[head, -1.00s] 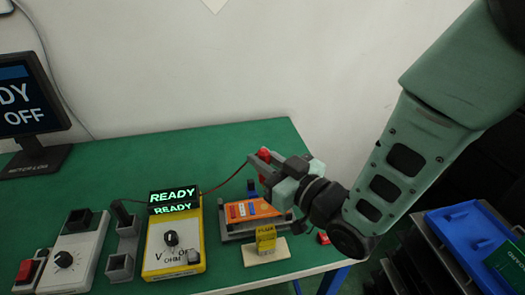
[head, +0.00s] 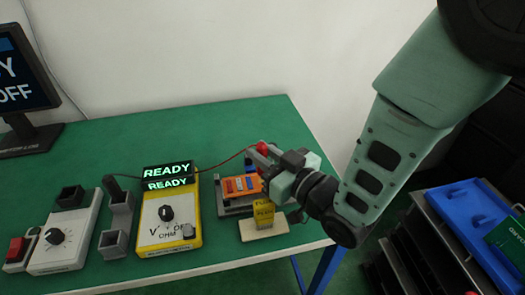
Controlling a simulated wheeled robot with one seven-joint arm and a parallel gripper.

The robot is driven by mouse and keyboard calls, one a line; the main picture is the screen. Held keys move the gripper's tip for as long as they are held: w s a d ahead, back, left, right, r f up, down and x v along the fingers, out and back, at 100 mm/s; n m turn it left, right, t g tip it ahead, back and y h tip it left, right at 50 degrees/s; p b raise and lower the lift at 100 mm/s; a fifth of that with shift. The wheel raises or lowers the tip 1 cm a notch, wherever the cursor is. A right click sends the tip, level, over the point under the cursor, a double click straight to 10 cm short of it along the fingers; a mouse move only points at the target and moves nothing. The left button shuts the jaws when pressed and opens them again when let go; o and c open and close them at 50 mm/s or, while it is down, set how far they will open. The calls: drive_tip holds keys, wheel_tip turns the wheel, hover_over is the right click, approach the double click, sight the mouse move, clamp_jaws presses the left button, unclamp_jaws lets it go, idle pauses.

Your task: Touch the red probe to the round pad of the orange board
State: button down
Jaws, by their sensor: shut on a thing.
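My gripper (head: 268,158) is shut on the red probe (head: 262,147), whose red top shows between the fingers and whose thin red cable runs left to the yellow meter (head: 187,243). The meter's display (head: 167,177) reads READY. The orange board (head: 238,189) lies in a grey holder (head: 225,208) just below and left of my gripper. The probe's tip is hidden by my fingers, so I cannot tell whether it touches the board. The round pad is too small to make out.
A yellow block (head: 264,213) stands on a pale base (head: 250,233) in front of the board. Grey empty holders (head: 113,243) and a white box with a knob (head: 68,236) stand left. A blue tray (head: 470,215) is at right. The green table (head: 120,150) is clear behind.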

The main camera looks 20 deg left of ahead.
drive_tip(key=shift+f+b, duration=0.55)
drive_tip(key=shift+b, duration=0.15)
idle(2.3)
drive_tip(key=shift+r+p, duration=1.85)
drive_tip(key=shift+r, duration=1.75)
